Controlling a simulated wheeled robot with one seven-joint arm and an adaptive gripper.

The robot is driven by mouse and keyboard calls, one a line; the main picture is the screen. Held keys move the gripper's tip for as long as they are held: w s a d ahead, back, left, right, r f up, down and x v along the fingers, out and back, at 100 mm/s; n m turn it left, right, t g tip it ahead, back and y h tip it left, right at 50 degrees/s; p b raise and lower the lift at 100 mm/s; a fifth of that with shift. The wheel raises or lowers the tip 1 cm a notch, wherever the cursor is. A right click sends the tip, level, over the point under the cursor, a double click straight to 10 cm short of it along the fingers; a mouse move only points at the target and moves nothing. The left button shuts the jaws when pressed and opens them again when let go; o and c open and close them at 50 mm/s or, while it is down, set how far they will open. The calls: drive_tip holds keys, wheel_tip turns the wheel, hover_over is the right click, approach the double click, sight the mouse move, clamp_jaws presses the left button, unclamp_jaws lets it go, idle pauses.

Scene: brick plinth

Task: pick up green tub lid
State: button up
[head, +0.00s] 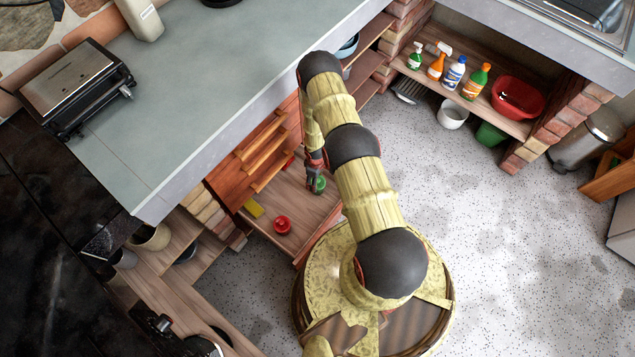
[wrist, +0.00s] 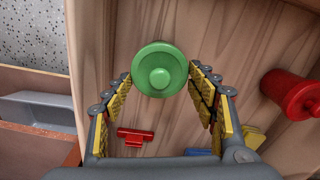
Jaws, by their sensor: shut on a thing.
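The green tub lid (wrist: 160,68) is round with a raised knob in its middle. In the wrist view it sits between the tips of my gripper (wrist: 160,78), with a yellow-padded finger at each side of its lower edge. My gripper is shut on it. In the head view my gripper (head: 314,178) reaches down over the wooden shelf board, and part of the green lid (head: 320,185) shows beside it. I cannot tell whether the lid touches the wood.
A red knobbed lid (head: 282,224) lies on the wooden board (head: 305,212), near a yellow block (head: 253,208). The wrist view also shows a small red piece (wrist: 135,136) between my fingers, farther down. The grey counter (head: 215,85) edge and wooden ledges (head: 262,150) stand close left of my arm.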

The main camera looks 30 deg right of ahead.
drive_tip(key=shift+c, duration=1)
drive_tip(key=shift+r, duration=0.15)
